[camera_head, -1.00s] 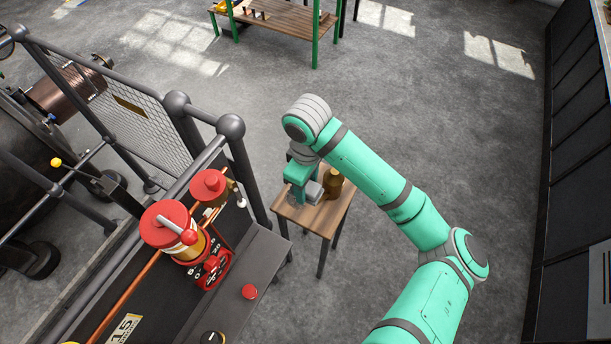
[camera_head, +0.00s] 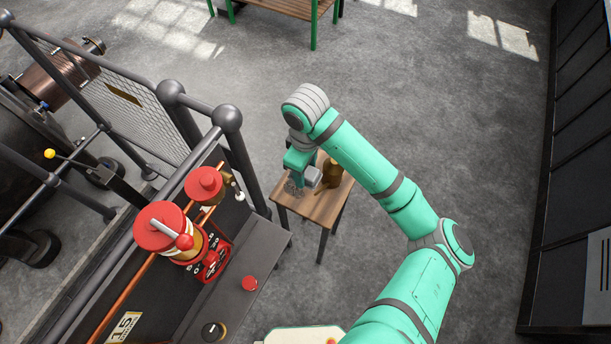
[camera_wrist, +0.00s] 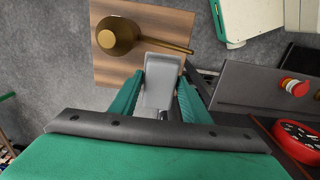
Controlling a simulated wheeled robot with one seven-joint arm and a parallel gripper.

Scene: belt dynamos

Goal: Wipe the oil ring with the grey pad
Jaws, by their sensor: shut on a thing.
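My gripper (camera_head: 305,170) is low over the left part of a small wooden table. In the wrist view its green fingers (camera_wrist: 163,88) are shut on a light grey block, the grey pad (camera_wrist: 162,75). The pad also shows beside the gripper in the head view (camera_head: 313,176). A dark mottled patch (camera_head: 293,188) lies on the table just below the gripper, partly hidden by it. I cannot tell for sure whether it is the oil ring. I cannot tell whether the pad touches the wood.
A brass oil can (camera_head: 332,173) with a long spout stands on the table (camera_head: 322,211), close to the pad; it also shows in the wrist view (camera_wrist: 118,35).

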